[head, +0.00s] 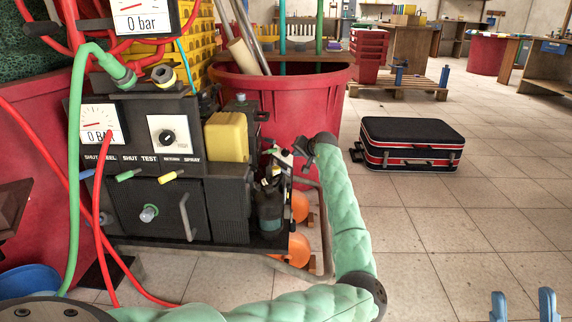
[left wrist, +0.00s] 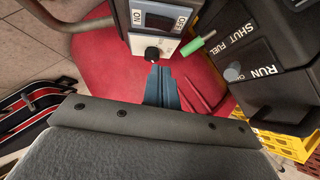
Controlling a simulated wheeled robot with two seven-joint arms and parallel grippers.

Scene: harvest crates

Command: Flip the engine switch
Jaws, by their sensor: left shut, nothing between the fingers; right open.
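In the left wrist view a light panel marked ON and OFF (left wrist: 147,41) carries a dark rocker-like switch (left wrist: 160,21). A black knob (left wrist: 153,53) sits at the panel's lower edge. My left gripper (left wrist: 160,68) is shut and empty, its blue fingertips close by this knob; I cannot tell whether they touch. In the head view my left gripper (head: 297,153) is at the right side of the black machine (head: 226,205), and the switch cannot be made out there. My right gripper (head: 523,305) is open and empty at the bottom right, its two blue fingers apart.
A green lever (left wrist: 198,43) sticks out beside the panel. A large red tub (head: 310,100) stands behind the machine. Red and green hoses cross the machine's left side.

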